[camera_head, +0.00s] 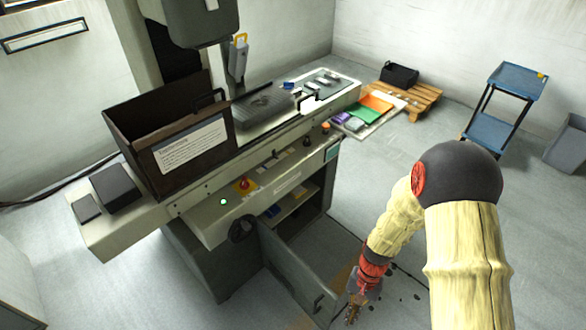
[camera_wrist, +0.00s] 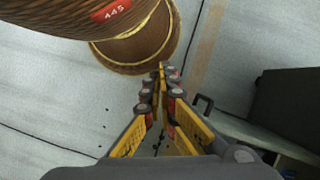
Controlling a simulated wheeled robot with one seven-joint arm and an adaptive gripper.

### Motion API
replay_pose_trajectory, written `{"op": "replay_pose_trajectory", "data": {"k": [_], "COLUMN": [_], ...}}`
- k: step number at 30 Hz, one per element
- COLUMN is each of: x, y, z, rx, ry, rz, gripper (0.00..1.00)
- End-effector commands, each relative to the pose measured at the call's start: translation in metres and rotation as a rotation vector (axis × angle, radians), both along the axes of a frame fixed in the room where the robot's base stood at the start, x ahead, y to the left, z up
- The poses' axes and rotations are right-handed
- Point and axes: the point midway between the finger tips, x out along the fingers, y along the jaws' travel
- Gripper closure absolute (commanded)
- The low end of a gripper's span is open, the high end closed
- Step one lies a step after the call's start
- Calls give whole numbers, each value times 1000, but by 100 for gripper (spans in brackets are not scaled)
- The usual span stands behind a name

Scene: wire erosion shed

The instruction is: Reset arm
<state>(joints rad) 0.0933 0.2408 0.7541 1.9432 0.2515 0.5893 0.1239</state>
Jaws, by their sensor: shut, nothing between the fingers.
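My gripper (camera_head: 354,306) shows at the lower middle of the head view, at the end of my arm, low over the floor and beside the open cabinet door (camera_head: 297,279) of the machine. In the wrist view my gripper (camera_wrist: 162,72) has its fingertips together, with nothing between them.
The machine (camera_head: 185,212) stands left of my arm, its cabinet door swung out near my gripper. A pallet (camera_head: 420,97), a blue trolley (camera_head: 517,80) and a grey bin (camera_head: 567,148) stand at the back right. The floor (camera_head: 375,165) between machine and trolley is clear.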

Motion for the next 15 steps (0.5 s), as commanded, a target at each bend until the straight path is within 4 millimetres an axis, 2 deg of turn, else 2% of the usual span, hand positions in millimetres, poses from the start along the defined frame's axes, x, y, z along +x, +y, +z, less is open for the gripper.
{"op": "replay_pose_trajectory", "data": {"k": [8, 15], "x": [10, 12], "y": [-4, -9], "z": [82, 187], "rx": [11, -17], "ry": [-75, -224], "rz": [125, 261], "gripper": [100, 100]}}
